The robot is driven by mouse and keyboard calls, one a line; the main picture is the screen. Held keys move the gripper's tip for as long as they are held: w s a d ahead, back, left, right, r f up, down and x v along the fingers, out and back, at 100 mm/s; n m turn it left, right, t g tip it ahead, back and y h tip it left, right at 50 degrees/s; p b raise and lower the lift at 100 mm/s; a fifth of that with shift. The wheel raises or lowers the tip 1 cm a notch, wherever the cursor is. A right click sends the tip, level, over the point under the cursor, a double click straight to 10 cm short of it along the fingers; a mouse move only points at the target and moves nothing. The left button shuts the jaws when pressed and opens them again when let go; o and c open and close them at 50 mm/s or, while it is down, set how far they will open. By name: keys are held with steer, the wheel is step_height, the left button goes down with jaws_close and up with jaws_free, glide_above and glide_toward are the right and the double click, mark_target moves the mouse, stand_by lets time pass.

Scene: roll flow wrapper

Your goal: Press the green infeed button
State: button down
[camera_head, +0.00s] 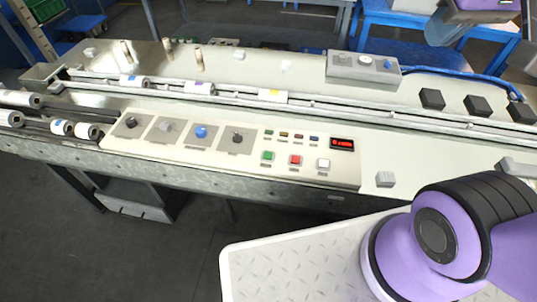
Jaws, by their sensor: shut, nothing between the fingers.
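A smaller green button (268,134) is in the row above. The labels are too small to read, so I cannot tell which green one is the infeed button. Nothing covers either green button. My gripper's fingers do not show; only purple parts of my arm appear at the lower right and top right.
Several knobs, one a blue knob (201,132), sit left of the buttons. A red-lit display (342,143) is to their right. A grey switch box (364,68) and several black blocks stand behind, beyond the rails. Wrapped rolls lie at the left. The panel's front edge is clear.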

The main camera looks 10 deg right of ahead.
steer(key=w+a+f+g+y, duration=0.25)
steer(key=w+a+f, duration=0.2)
steer(key=w, duration=0.25)
steer(key=m+g+y, duration=0.5)
steer(key=g+y, duration=0.1)
glide_above(269, 156)
step_height(269, 156, down, 29)
steer(key=shift+d+r, duration=0.1)
steer(key=shift+f, duration=4.4)
steer(key=shift+f, duration=0.1)
steer(key=shift+f, duration=0.3)
